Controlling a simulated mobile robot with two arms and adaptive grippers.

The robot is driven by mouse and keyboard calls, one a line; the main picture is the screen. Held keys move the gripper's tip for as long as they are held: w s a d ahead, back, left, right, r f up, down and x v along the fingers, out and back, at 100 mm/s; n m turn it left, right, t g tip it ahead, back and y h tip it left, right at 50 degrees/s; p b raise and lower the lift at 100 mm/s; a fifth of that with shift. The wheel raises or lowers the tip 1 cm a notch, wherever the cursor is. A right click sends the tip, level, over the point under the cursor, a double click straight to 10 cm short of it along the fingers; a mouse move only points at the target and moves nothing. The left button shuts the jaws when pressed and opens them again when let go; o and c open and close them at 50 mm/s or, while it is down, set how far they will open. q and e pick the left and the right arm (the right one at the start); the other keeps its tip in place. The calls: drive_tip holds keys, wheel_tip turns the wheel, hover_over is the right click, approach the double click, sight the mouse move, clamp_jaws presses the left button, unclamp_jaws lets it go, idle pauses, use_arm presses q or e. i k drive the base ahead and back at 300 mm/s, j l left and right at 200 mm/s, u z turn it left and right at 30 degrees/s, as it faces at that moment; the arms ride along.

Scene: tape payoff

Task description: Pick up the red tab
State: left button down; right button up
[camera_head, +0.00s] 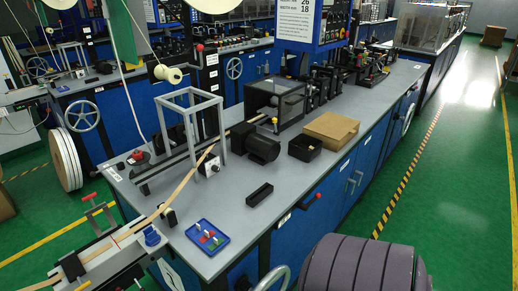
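A small red piece, which looks like the red tab (204,239), lies in a blue tray (221,244) at the near left end of the grey workbench. White and green pieces sit beside it in the tray. At this size I cannot make out its exact shape. Neither my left gripper nor my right gripper is in view, and nothing is touching the tray.
A tan tape strip (180,188) runs past the tray's left through a grey frame (222,130). A black block (259,194), an open black box (305,147) and a cardboard box (331,130) stand on the bench (233,211).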

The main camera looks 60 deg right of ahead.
sight(208, 235)
drive_tip(key=z, duration=1.35)
